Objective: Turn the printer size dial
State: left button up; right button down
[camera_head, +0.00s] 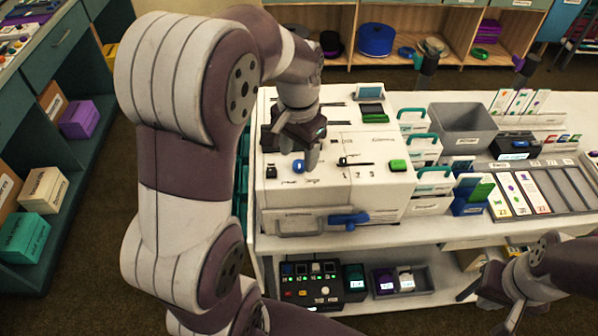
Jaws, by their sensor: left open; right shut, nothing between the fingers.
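The white printer (338,194) stands on the white counter. Its top carries a small round blue knob (298,166), a dark knob (271,172), a slider and a green button (398,166). The labels are too small to read, so I cannot tell which control is the size dial. My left gripper (308,157) is open and points down over the printer top, close beside the blue knob. I cannot tell whether it touches the knob. My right gripper (497,308) is shut and empty at the lower right, in front of the counter, away from the printer.
A blue lever (348,219) and a grey handle (300,230) stick out of the printer's front. White boxes with teal handles (434,181) and a grey bin (463,128) stand to its right. A lower shelf holds a button panel (309,284).

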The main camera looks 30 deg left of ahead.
aim_at(299, 164)
pick_arm(q)
jog(key=f, duration=0.1)
jog(key=w+f, duration=0.1)
jog(key=f, duration=0.1)
jog(key=w+f, duration=0.1)
jog(key=shift+w+a+f, duration=0.15)
jog(key=shift+w+a, duration=0.1)
jog(key=shift+s+a, duration=0.1)
jog(key=shift+s, duration=0.65)
jog(key=shift+w, duration=0.35)
jog(key=c, duration=0.8)
jog(key=shift+c, duration=1.3)
pick_arm(e)
jog(key=shift+w+a+r, duration=0.1)
jog(key=shift+w+a, duration=0.05)
jog(key=shift+w, duration=0.3)
jog(key=shift+w+a+r, duration=0.1)
jog(key=shift+w+a, duration=0.05)
jog(key=shift+w, duration=0.3)
